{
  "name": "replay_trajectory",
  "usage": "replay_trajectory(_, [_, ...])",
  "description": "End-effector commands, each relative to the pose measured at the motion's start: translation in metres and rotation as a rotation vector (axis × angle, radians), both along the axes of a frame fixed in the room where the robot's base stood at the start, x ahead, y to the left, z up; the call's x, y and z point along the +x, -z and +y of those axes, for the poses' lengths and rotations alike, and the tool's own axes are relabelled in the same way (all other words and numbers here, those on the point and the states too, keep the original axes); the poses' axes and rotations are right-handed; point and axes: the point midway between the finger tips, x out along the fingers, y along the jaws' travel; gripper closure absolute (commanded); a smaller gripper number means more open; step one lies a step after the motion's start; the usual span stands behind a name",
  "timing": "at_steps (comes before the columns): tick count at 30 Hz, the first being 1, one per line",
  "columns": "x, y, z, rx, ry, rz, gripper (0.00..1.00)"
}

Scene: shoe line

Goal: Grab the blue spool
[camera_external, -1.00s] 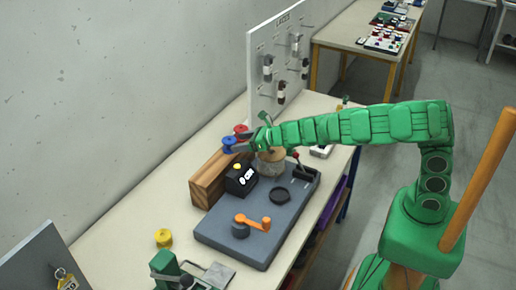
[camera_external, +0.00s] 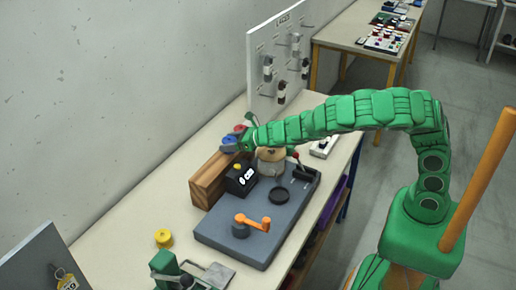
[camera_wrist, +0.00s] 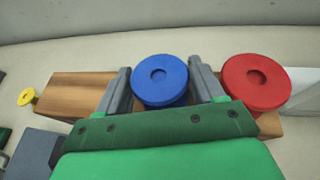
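The blue spool (camera_wrist: 160,81) stands on a wooden block (camera_wrist: 75,92), between the two fingers of my gripper (camera_wrist: 160,85) in the wrist view. A finger lies close along each side of its round top, and the spool's lower part is hidden. The fingers look spread around it, with no clear grip visible. In the external view my gripper (camera_external: 235,144) is over the block (camera_external: 212,182) and largely covers the blue spool.
A red spool (camera_wrist: 255,82) stands just right of my right finger. A yellow spool (camera_external: 163,238) sits on the table at the left. A grey base plate (camera_external: 225,232) with an orange crank (camera_external: 254,221) and black box (camera_external: 241,180) lies in front. A laces board (camera_external: 262,50) stands behind.

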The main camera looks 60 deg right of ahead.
Motion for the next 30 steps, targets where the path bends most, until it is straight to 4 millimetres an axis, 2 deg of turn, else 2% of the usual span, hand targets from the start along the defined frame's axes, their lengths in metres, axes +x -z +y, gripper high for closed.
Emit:
replay_trajectory(1, [0.000, 0.000, 0.000, 0.000, 0.000, 0.000, 0.41])
replay_trajectory(6, [0.000, 0.000, 0.000, 0.000, 0.000, 0.000, 0.66])
replay_trajectory(17, [0.000, -0.005, 0.000, 0.000, -0.001, -0.002, 0.66])
replay_trajectory(25, [0.000, -0.033, 0.000, -0.002, -0.001, -0.005, 0.66])
replay_trajectory(30, [-0.012, -0.046, -0.002, -0.002, 0.000, -0.001, 0.66])
